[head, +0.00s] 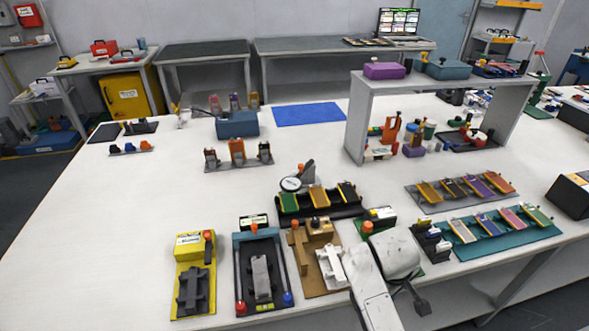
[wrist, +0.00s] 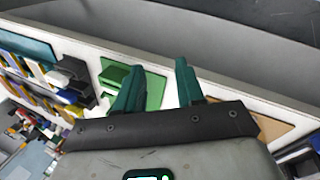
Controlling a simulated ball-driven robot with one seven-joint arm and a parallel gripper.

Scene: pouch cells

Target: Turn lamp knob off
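No lamp is clear enough to name for certain. Knob-like parts that show in the head view are an orange knob (head: 207,235) on the yellow station, a red knob (head: 241,308) and a blue knob (head: 288,298) on the dark framed station, an orange knob (head: 294,225) on the brown board, and a red-orange knob (head: 368,227) behind my arm. I cannot tell which is the lamp knob. In the wrist view my gripper (wrist: 158,66) has two teal fingers standing apart with nothing between them. They are over the table's edge beside a green plate (wrist: 152,88).
The white table (head: 130,215) has a bare left part. A row of coloured cells on a teal mat (head: 490,247) lies to the right. A grey shelf (head: 440,85) stands behind, and a blue mat (head: 309,113) lies at the back.

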